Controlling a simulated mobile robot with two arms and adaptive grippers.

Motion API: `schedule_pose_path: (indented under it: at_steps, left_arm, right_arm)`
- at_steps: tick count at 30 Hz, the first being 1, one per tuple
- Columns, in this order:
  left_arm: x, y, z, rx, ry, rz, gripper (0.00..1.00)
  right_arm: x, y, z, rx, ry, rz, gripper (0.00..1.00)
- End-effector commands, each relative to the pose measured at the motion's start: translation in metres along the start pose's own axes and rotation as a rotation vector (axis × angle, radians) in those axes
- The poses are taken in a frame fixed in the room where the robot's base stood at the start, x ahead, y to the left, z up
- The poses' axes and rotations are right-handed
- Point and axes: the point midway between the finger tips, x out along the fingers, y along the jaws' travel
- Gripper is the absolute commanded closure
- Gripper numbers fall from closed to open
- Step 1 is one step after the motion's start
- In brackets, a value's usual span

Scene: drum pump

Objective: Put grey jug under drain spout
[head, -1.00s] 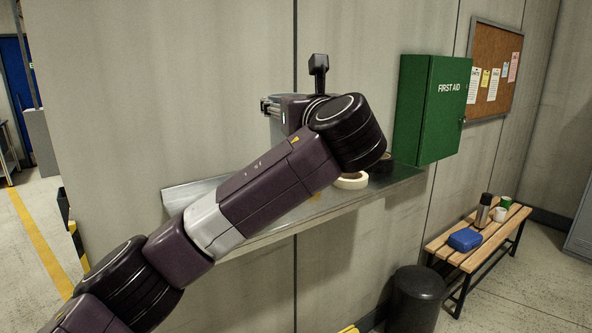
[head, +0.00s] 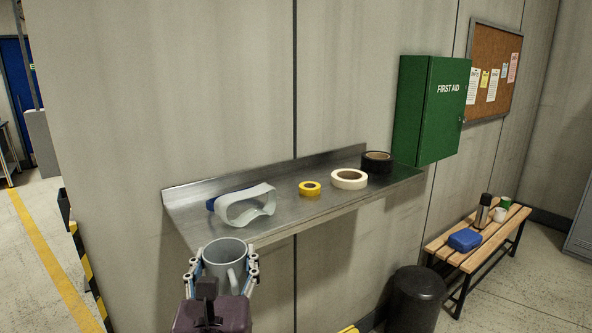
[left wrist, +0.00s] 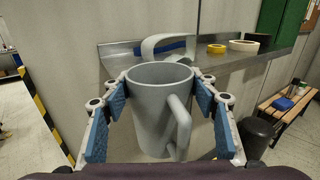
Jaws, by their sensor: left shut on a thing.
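The grey jug (head: 225,262) is held upright in front of the metal wall shelf, with its open top facing up and its handle toward me and to the right. My left gripper (head: 224,268) is shut on the jug, one finger on each side. In the left wrist view the jug (left wrist: 158,110) sits between the blue finger pads of the gripper (left wrist: 160,120). The drain spout is not in view. My right gripper is not in view.
The metal shelf (head: 300,222) holds a white-and-blue strap-like item (head: 246,207), a yellow roll (head: 309,188), a cream roll (head: 349,179) and a black roll (head: 377,161). A green first aid box (head: 425,110) hangs at right. A black bin (head: 416,300) and bench (head: 462,255) stand below.

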Motion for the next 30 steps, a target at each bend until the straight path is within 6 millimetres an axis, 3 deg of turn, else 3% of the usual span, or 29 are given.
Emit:
schedule_pose_path:
  at_steps: [1,3,9,21,30]
  left_arm:
    - [-0.011,0.012,-0.02,0.007,0.01,-0.01,0.72]
    - [-0.025,0.024,-0.042,0.006,0.01,-0.026,0.72]
    - [-0.054,0.051,-0.092,0.005,0.007,-0.063,0.72]
    - [-0.09,0.083,-0.15,0.004,0.005,-0.11,0.72]
    - [-0.092,0.036,-0.144,-0.009,0.005,-0.191,0.72]
  right_arm:
    - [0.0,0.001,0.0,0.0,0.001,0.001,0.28]
    - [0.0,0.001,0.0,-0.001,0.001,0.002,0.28]
    - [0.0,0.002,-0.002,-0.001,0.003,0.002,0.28]
    - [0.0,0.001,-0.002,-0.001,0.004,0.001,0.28]
    - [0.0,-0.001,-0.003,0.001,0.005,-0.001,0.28]
